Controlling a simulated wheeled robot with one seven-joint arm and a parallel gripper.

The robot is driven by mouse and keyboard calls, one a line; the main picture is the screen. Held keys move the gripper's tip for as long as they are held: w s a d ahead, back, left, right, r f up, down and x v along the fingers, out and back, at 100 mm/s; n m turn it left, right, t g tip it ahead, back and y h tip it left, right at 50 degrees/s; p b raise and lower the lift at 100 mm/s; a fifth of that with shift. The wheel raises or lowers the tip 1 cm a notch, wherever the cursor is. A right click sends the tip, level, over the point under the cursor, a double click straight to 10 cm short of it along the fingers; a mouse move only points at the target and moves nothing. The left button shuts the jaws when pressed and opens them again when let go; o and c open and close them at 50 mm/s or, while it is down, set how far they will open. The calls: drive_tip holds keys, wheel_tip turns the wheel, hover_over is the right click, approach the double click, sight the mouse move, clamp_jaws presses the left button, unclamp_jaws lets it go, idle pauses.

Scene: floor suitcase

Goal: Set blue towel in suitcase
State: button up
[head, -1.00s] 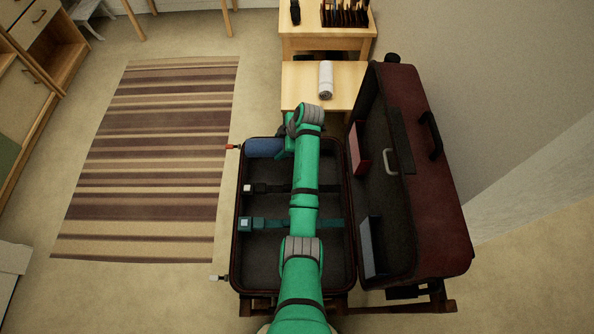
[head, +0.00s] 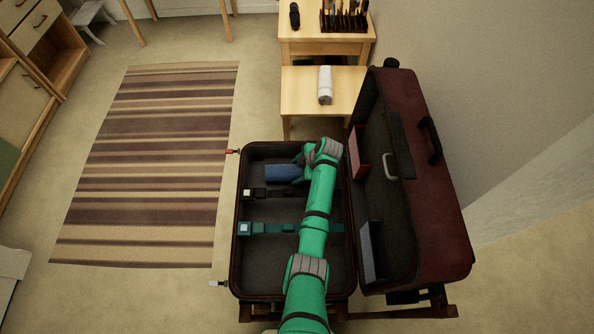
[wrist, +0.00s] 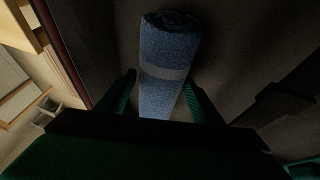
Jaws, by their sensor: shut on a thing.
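A rolled blue towel (head: 284,173) with a pale band is in the upper part of the open suitcase's base (head: 237,215) in the head view. In the wrist view the towel (wrist: 168,60) lies lengthwise between the two fingers of my gripper (wrist: 162,98), which is shut on it. The dark suitcase lining is behind the towel; I cannot tell whether the towel touches the floor of the case. In the head view my green arm reaches over the case and hides part of its right side and most of my gripper (head: 302,166).
The maroon lid (head: 440,215) stands open at the right. Two straps, one dark (head: 273,193) and one teal (head: 272,228), cross the base. A white rolled towel (head: 325,85) lies on a low wooden table (head: 297,88) behind. A striped rug (head: 150,170) is at the left.

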drive_tip(key=shift+s+d, duration=0.1)
drive_tip(key=shift+d, duration=0.05)
drive_tip(key=o, duration=1.1)
drive_tip(key=shift+o, duration=0.2)
drive_tip(key=v, duration=1.2)
